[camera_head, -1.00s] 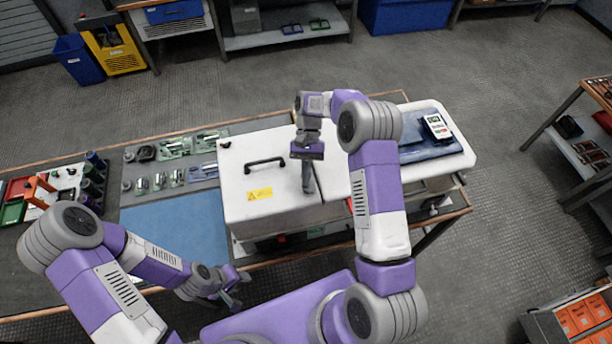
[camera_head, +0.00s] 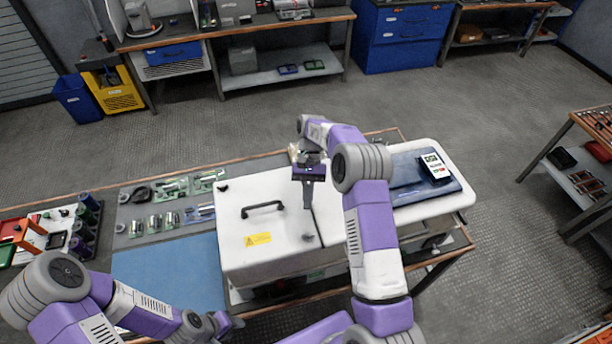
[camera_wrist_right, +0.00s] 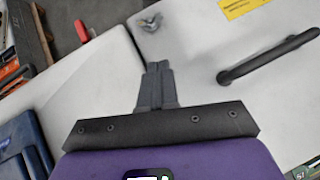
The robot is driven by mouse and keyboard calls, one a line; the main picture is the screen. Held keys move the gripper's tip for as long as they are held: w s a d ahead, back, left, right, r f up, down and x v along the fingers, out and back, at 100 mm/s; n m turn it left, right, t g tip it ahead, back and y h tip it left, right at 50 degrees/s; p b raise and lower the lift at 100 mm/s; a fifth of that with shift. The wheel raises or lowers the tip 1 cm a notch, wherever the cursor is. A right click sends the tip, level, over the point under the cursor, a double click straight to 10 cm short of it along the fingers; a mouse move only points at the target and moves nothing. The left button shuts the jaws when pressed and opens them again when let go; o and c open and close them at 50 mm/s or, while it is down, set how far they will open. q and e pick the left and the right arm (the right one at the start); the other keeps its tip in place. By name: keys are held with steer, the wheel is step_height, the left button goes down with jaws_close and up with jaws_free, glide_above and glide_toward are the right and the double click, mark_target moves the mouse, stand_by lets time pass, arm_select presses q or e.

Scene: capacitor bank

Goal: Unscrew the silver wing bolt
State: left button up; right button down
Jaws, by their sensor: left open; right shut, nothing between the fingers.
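The silver wing bolt (camera_head: 308,237) sits at the front right corner of the white box lid (camera_head: 236,212). In the right wrist view the wing bolt (camera_wrist_right: 150,22) shows near the top, beyond the fingertips. My right gripper (camera_head: 307,207) is shut and empty, pointing down above the lid, behind the bolt and apart from it. Its closed fingers (camera_wrist_right: 157,66) show in the right wrist view. My left gripper (camera_head: 229,325) is open, low at the front of the bench and away from the box; its fingers are partly unclear.
A black handle (camera_head: 262,208) and a yellow warning label (camera_head: 257,239) are on the lid. A blue mat (camera_head: 170,268) lies left of the box. A meter (camera_head: 434,167) rests on a dark blue pad to the right. Small parts stand at the back left.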

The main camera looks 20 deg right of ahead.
steer(key=v, duration=0.4)
steer(key=shift+d+r, duration=0.25)
steer(key=shift+r, duration=0.1)
steer(key=p+v, duration=0.2)
steer(key=p, duration=0.1)
steer(key=shift+w+d+r, duration=0.1)
steer(key=shift+r, duration=0.1)
steer(key=shift+f, duration=0.1)
